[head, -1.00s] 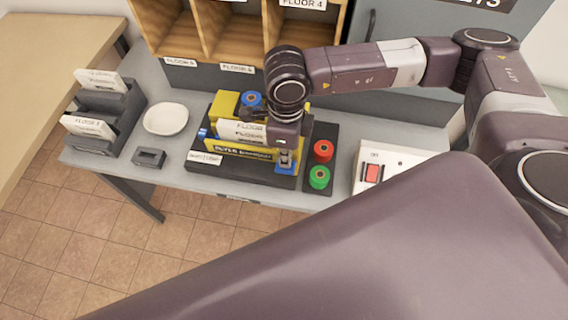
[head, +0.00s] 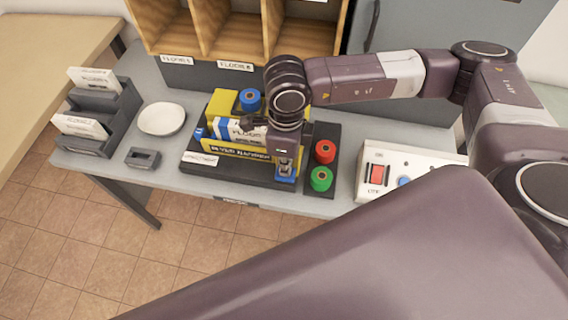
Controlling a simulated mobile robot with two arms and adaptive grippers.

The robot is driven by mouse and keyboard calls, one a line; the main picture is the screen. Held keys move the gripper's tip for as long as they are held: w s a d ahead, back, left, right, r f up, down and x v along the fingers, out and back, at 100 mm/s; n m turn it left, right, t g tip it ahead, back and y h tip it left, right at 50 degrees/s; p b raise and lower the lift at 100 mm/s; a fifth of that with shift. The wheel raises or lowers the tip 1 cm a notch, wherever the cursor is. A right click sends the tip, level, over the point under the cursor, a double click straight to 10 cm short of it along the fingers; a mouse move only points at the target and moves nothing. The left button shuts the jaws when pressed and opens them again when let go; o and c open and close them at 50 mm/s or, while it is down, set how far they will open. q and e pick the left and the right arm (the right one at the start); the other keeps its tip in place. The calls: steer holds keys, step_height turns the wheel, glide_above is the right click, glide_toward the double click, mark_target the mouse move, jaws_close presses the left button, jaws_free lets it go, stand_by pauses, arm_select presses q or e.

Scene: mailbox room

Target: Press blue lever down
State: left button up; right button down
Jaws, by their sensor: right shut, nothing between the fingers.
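A yellow-and-black machine (head: 232,149) stands on the table, with white envelopes on it. A small blue part (head: 285,174), which looks like the blue lever, is at its front right end. My right gripper (head: 286,165) points down right over this blue part, at or very near it. It is shut and holds nothing. The wrist hides part of the machine, and I cannot tell if the fingertips touch the lever. My left gripper is not in view.
A white switch box (head: 436,163) is farther right. A white plate (head: 161,119), a small dark tray (head: 143,158) and an envelope rack (head: 116,112) are left. Wooden pigeonholes (head: 205,55) stand behind.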

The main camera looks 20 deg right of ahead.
step_height(320, 180, up, 10)
steer(key=p, duration=0.4)
stand_by(0.3)
stand_by(0.8)
